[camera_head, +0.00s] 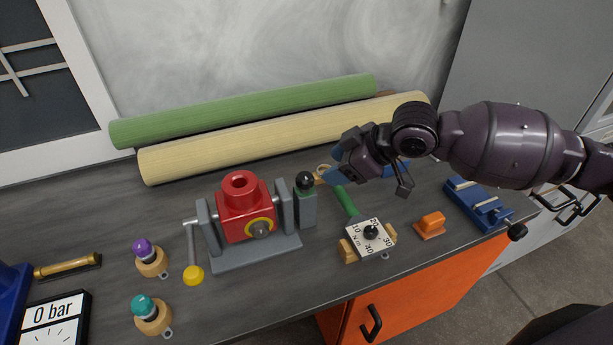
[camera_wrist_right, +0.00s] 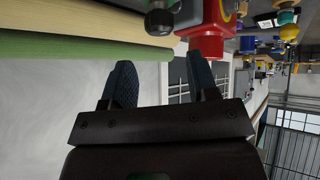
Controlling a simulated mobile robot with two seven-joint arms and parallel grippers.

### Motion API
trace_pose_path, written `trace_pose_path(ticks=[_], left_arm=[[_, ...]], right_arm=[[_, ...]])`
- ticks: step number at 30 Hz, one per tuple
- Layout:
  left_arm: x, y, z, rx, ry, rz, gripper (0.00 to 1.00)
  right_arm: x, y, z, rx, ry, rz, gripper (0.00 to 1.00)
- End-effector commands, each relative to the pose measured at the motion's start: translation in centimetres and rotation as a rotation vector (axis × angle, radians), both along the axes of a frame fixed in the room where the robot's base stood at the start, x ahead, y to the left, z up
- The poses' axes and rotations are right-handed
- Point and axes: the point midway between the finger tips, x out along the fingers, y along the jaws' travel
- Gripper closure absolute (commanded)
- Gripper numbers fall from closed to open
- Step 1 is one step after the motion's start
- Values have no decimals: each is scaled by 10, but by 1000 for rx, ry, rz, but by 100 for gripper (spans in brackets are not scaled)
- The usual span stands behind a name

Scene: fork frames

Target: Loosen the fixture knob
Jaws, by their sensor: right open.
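The fixture is a grey bracket (camera_head: 255,254) on the bench, holding a red block (camera_head: 240,207) with a round opening on top. A black ball knob (camera_head: 305,181) sits on a grey-green post at its right side. In the wrist view the knob (camera_wrist_right: 159,22) is at the top, beside the red block (camera_wrist_right: 208,44). My right gripper (camera_head: 336,164) is just right of the knob and apart from it. Its two fingers (camera_wrist_right: 160,80) are spread, with nothing visible between them. My left gripper is not in view.
A crank with a yellow knob (camera_head: 194,275) hangs left of the fixture. A dial box (camera_head: 372,247), an orange block (camera_head: 430,224) and a blue vise (camera_head: 477,204) stand to the right. Green (camera_head: 240,110) and cream (camera_head: 280,138) rolls lie behind. The front middle is clear.

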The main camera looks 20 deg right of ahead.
Motion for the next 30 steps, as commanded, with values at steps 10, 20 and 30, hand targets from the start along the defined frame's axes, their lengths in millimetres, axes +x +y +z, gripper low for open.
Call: trace_pose_path(ticks=[10,20,30], left_arm=[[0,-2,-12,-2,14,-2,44],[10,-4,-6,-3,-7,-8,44],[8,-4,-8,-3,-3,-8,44]], right_arm=[[29,32,-45,2,3,1,46],[42,44,-61,0,-1,-1,46],[42,45,-61,0,-2,-1,54]])
